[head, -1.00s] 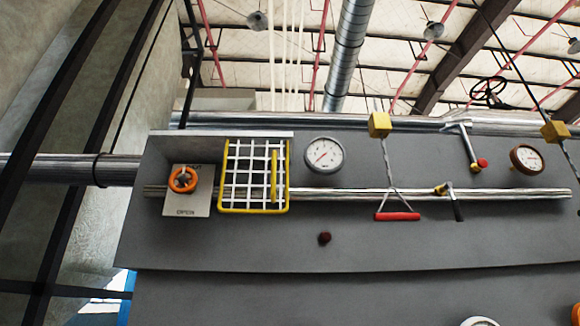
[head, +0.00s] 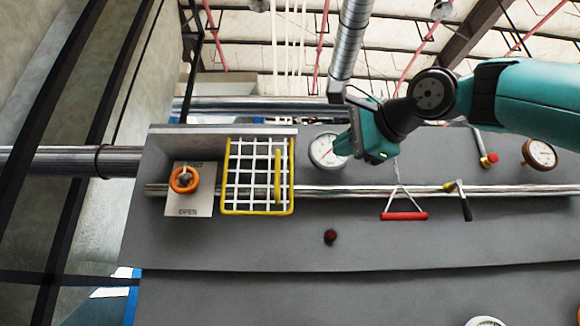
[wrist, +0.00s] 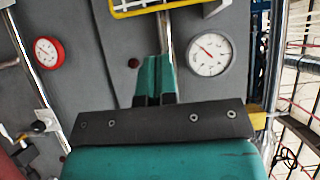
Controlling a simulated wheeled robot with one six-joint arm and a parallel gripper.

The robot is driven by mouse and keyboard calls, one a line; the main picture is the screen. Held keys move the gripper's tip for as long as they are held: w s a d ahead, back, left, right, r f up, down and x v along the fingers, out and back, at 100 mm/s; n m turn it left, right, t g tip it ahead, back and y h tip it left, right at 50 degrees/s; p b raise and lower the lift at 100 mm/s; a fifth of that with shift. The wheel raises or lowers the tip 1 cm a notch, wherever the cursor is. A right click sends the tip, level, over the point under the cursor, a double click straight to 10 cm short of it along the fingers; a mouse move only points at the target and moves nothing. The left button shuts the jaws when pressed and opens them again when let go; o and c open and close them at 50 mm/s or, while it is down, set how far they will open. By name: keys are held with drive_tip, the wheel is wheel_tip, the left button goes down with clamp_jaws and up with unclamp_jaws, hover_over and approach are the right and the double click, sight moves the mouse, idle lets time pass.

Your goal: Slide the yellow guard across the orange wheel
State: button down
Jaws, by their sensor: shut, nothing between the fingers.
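The orange wheel (head: 184,180) sits on a pale plate at the left of the grey panel and is uncovered. The yellow guard (head: 231,210), a yellow frame with a white grid and an upright yellow handle (head: 278,175) near its right side, stands just right of the wheel, beside it. My gripper (head: 346,146) is in front of the white gauge, right of the guard and apart from it. In the wrist view my gripper (wrist: 155,72) is shut and empty; the guard's lower edge (wrist: 140,9) shows at the top. The wheel is outside the wrist view.
A silver rail (head: 340,190) runs across the panel below the gauge. The white gauge (head: 323,151) is partly hidden by my gripper. A red handle (head: 405,216) hangs to the right, beside a black lever (head: 465,207). A dark red knob (head: 330,237) sits below the rail.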

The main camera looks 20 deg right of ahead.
drive_tip(key=p, duration=0.3)
approach(290, 167)
drive_tip(key=w+f, duration=0.2)
drive_tip(key=w, duration=0.1)
drive_tip(key=shift+w+a+p, duration=0.3)
drive_tip(key=shift+a, duration=0.45)
drive_tip(key=shift+w+a+p, duration=0.25)
drive_tip(key=shift+a+p, duration=0.1)
drive_tip(key=shift+a, duration=0.35)
drive_tip(key=shift+w+a+p, duration=0.3)
drive_tip(key=shift+a, duration=0.45)
